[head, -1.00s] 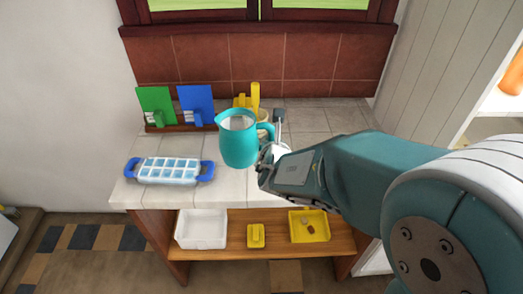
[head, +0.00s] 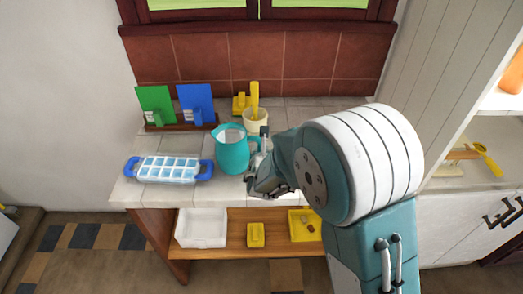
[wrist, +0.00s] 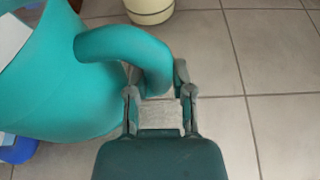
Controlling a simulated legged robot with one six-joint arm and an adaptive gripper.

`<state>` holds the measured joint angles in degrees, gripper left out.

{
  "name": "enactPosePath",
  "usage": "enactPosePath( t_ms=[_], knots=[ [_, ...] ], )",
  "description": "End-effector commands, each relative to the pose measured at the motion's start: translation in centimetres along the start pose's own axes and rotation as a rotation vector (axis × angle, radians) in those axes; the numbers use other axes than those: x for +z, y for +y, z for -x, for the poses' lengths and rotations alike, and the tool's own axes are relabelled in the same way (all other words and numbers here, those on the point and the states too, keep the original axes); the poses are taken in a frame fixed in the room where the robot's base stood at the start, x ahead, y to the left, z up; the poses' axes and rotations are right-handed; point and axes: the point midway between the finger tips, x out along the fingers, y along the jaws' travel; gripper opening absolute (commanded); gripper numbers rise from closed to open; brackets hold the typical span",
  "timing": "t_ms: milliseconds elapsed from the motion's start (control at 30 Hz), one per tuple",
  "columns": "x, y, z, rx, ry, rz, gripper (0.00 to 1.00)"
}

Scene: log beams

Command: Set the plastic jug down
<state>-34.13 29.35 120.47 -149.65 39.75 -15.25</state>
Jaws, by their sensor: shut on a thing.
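The teal plastic jug (head: 232,151) is upright at the tiled counter (head: 308,118), just right of the ice tray. Its handle is on the right side. In the wrist view the jug's body (wrist: 55,85) fills the left side, and its curved handle (wrist: 125,45) runs between my fingers. My gripper (head: 258,167) comes from the right and is shut on the handle; it also shows in the wrist view (wrist: 158,92). I cannot tell whether the jug's base touches the counter.
A white ice tray with blue handles (head: 168,169) lies close left of the jug. A cream cup (head: 255,120) with a yellow utensil stands behind it. Green (head: 155,104) and blue (head: 196,104) boards stand in a rack at the back left. Counter right of the cup looks clear.

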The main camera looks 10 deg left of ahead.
Motion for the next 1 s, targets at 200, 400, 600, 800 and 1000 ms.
enactPosePath(
  t_ms=[200, 400, 600, 800, 1000],
  knots=[
    [-0.1, 0.0, 0.0, 0.000, 0.001, 0.000, 0.64],
    [0.0, -0.2, 0.0, 0.000, 0.001, -0.002, 0.64],
    [0.0, -0.1, 0.1, 0.000, 0.001, -0.001, 0.64],
    [0.1, 0.0, 2.8, 0.002, -0.001, -0.001, 0.64],
    [0.1, 0.0, 6.8, 0.003, -0.001, -0.001, 0.64]
  ],
)
